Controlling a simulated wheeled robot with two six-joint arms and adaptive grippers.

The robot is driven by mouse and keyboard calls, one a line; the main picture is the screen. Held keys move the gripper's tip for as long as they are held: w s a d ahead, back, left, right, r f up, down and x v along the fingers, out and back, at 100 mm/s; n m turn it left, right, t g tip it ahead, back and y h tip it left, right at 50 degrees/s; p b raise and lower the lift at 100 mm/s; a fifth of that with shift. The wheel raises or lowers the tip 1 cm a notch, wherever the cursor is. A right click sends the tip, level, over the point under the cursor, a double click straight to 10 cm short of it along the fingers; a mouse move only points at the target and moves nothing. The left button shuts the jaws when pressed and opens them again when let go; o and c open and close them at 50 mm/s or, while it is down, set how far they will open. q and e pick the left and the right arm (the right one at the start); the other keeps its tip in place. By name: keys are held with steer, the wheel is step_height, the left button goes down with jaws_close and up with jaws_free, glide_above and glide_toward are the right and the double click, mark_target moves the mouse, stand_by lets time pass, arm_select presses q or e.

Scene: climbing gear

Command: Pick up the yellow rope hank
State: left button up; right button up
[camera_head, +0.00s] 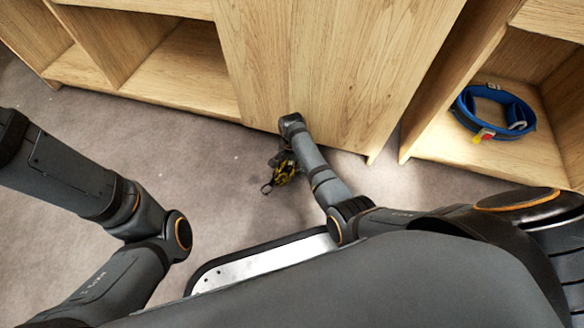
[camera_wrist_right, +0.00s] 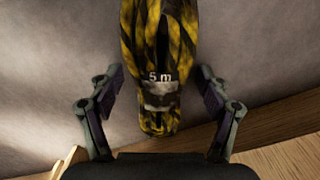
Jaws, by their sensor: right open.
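The yellow rope hank (camera_wrist_right: 160,60) is yellow and black with a dark band marked "5 m". In the right wrist view it lies between the two fingers of my right gripper (camera_wrist_right: 158,112), with a gap on each side. In the head view the hank (camera_head: 284,172) is on the carpet beside the wooden cabinet, partly hidden by my right arm. My right gripper (camera_head: 280,158) is open there, mostly hidden behind the wrist. My left arm comes in from the left, but its gripper is not in view.
A wooden cabinet (camera_head: 300,60) stands close behind the hank. An open compartment at the right holds a blue harness or belt (camera_head: 490,112). Empty compartments (camera_head: 185,70) are at the left. The grey carpet (camera_head: 225,195) left of the hank is clear.

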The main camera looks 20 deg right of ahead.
jaws_close()
stand_by(0.6)
